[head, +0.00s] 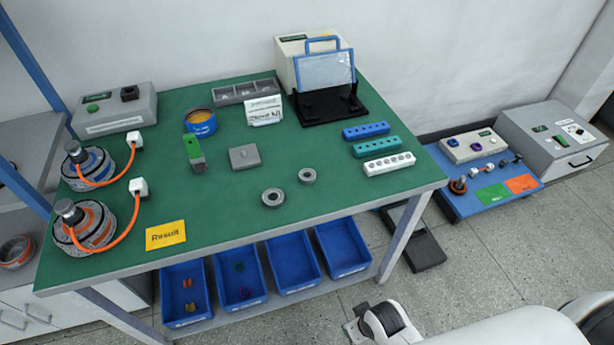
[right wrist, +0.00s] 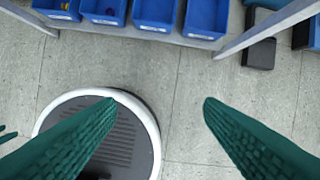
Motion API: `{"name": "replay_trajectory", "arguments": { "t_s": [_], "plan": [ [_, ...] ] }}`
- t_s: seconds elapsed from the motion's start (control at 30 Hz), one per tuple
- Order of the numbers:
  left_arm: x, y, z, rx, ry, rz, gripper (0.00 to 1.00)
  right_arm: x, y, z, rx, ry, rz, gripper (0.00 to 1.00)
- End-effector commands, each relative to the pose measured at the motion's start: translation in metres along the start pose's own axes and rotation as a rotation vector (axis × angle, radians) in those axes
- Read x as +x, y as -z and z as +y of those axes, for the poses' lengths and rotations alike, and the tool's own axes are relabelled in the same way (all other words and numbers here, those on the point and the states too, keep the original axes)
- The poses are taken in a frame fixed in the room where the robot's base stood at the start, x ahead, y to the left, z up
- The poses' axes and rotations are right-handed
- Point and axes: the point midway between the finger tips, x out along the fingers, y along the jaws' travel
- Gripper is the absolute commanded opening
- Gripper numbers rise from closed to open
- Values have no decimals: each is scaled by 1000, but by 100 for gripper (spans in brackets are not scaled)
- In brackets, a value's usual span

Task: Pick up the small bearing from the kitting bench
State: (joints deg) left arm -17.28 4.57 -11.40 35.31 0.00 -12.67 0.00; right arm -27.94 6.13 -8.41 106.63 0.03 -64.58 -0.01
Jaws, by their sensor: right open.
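Two grey metal ring-shaped bearings lie flat on the green top of the kitting bench (head: 225,235), near its front middle. The smaller bearing (head: 307,176) is behind and right of the larger bearing (head: 272,198); they are apart. My right gripper (right wrist: 160,102) is open and empty in the right wrist view, its two green ribbed fingers wide apart over the floor, in front of the bench and away from both bearings. The bearings do not show in the right wrist view. My left gripper is not in view.
A grey square block (head: 244,157) lies behind the bearings. Blue, teal and white (head: 389,164) hole racks are to their right, and a yellow Result card (head: 166,235) to the left. Blue bins (head: 343,249) sit under the bench. The top around the bearings is clear.

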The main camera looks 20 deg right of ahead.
Motion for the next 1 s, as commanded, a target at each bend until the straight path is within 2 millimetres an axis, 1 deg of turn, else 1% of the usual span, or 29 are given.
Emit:
{"name": "replay_trajectory", "arguments": {
  "t_s": [0.03, 0.1, 0.27, 0.33, 0.37, 0.4, 0.47, 0.5, 0.57, 0.6, 0.7, 0.8, 0.9, 1.0],
  "plan": [
    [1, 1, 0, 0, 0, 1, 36, -16, -8, -1, 1, 1, -15, 62],
    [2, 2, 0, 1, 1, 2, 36, -37, -17, -3, 1, 1, -29, 62],
    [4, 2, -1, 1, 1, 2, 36, -81, -38, -7, -11, -6, -86, 62],
    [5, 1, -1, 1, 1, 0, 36, -101, -53, -8, -27, -18, -137, 62],
    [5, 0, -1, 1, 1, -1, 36, -111, -64, -10, -42, -26, -175, 62],
    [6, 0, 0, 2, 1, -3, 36, -123, -82, -12, -69, -44, -241, 62],
    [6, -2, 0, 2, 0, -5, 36, -134, -108, -14, -106, -71, -334, 62],
    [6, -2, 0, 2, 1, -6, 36, -139, -124, -15, -128, -89, -395, 62],
    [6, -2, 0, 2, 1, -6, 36, -145, -146, -18, -151, -112, -474, 62],
    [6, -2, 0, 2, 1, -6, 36, -149, -160, -20, -164, -125, -526, 62],
    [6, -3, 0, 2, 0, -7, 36, -158, -191, -29, -185, -151, -643, 62],
    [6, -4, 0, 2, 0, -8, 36, -169, -219, -39, -193, -169, -752, 62],
    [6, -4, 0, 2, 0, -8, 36, -180, -244, -52, -191, -179, -848, 62],
    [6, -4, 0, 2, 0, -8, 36, -189, -261, -62, -184, -184, -915, 62]
  ]
}}
